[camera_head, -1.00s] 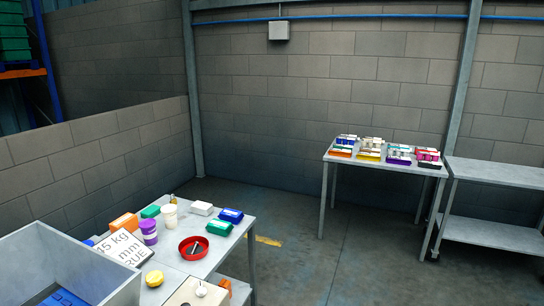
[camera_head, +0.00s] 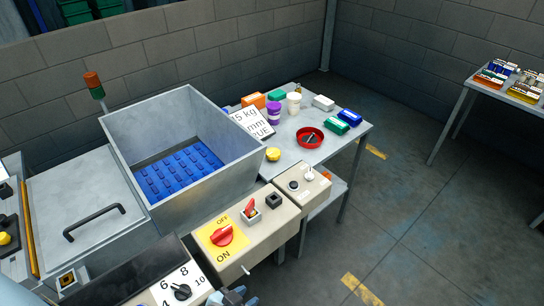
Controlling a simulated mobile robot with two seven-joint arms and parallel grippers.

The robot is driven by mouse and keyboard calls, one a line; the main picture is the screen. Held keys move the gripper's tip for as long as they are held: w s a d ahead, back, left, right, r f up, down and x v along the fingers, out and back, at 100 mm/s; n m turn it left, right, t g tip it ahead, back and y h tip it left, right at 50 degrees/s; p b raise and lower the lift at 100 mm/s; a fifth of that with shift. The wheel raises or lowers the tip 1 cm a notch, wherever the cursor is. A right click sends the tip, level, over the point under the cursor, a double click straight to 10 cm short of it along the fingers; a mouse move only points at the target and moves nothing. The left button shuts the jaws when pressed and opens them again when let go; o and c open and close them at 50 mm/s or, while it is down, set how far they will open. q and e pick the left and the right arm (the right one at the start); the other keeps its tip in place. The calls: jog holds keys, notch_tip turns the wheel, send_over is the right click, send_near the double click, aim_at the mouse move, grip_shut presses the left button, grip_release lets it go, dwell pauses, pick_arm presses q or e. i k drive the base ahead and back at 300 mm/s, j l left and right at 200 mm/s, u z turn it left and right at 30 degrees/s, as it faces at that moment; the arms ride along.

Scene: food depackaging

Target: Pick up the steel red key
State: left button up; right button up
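I cannot single out the steel red key for certain. A small red key-like piece (camera_head: 250,208) stands on the beige control box (camera_head: 205,266), behind a red rotary knob (camera_head: 222,236) on a yellow ON/OFF plate. A small metal piece (camera_head: 247,270) sticks out from the front side of that box. A red round dish (camera_head: 301,131) on the table holds a small dark, thin item, too small to identify. My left gripper (camera_head: 232,298) shows only partly at the bottom edge, in front of the box, apart from these things; its fingers are not clear. My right gripper is out of view.
A grey bin with a blue slatted bottom (camera_head: 240,155) stands left of the table (camera_head: 345,150). The table carries a white printed sign (camera_head: 252,124), purple and white tubs, a yellow item (camera_head: 273,154) and several small boxes. A second table (camera_head: 448,118) stands far right. Floor between is clear.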

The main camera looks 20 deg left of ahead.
aim_at(249, 209)
jog(key=k+j+u, duration=0.1)
jog(key=k+u, duration=0.25)
jog(key=k+j+u, duration=0.15)
jog(key=k+u, duration=0.2)
